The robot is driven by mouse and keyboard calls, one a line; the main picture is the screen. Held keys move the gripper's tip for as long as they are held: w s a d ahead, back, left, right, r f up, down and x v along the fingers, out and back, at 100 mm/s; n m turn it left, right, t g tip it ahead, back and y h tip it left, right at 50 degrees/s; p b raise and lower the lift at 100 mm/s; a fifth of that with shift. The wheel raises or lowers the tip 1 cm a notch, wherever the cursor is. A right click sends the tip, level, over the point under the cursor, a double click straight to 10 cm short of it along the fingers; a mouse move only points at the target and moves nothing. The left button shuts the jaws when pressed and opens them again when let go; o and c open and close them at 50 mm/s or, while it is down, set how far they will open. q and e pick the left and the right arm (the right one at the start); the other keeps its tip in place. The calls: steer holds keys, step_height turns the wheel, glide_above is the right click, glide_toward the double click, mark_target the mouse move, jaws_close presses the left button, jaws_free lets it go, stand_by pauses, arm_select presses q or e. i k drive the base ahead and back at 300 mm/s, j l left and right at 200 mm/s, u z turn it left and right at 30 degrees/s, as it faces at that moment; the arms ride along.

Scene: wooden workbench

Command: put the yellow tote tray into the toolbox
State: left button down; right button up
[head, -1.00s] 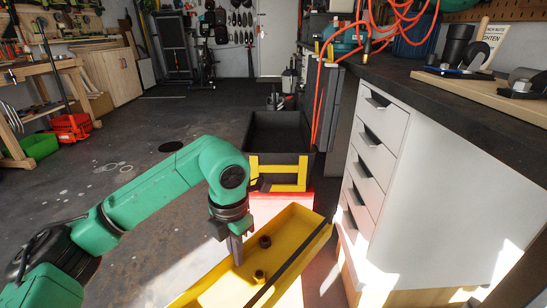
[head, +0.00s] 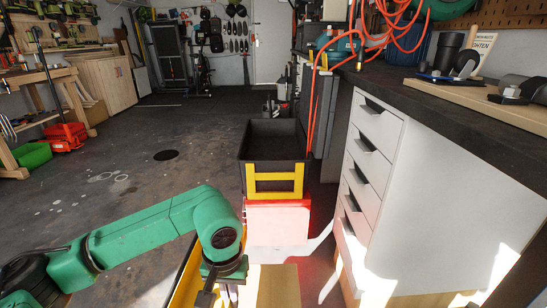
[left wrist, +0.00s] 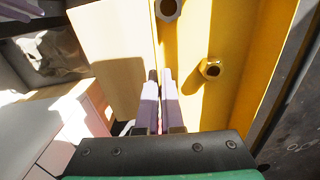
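The yellow tote tray (head: 186,272) shows as a narrow strip at the bottom of the head view, mostly hidden behind my left arm. In the left wrist view the tray (left wrist: 228,40) fills the right side, with two dark-holed nuts in it. My left gripper (left wrist: 159,80) has its fingers close together at the tray's long wall and appears shut on it. In the head view the gripper (head: 215,292) is at the bottom edge, fingertips hard to see. The toolbox (head: 274,179), black with a yellow handle frame, stands open ahead. My right gripper is out of view.
The toolbox rests on a red-and-white box (head: 277,222). A pale wooden surface (head: 278,287) lies right of the gripper. A white drawer cabinet (head: 395,200) and dark-topped workbench (head: 455,110) stand at right. Open floor (head: 120,205) lies to the left.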

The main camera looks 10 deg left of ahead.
mark_target(278, 155)
steer(key=k+j+z, duration=0.1)
steer(key=j, duration=0.35)
steer(key=k+j+z, duration=0.15)
steer(key=k+j, duration=0.15)
steer(key=k+j+z, duration=0.1)
steer(key=k+j, duration=0.15)
steer(key=j, duration=0.3)
steer(key=k+j+z, duration=0.1)
steer(key=k+j, duration=0.15)
steer(key=i+j+z, duration=0.15)
steer(key=j+z, duration=0.25)
steer(key=j, duration=0.7)
steer(key=j+z, duration=0.4)
steer(key=j, duration=0.7)
steer(key=i+j+z, duration=0.1)
steer(key=j, duration=0.25)
steer(key=i+j+z, duration=0.1)
steer(key=i+j, duration=0.3)
steer(key=j, duration=0.3)
steer(key=i+j+z, duration=0.15)
steer(key=j, duration=0.2)
steer(key=i+j+z, duration=0.1)
steer(key=j, duration=0.25)
steer(key=i+j+z, duration=0.1)
steer(key=j, duration=0.3)
steer(key=i+j+z, duration=0.1)
steer(key=j, duration=0.3)
steer(key=i, duration=0.05)
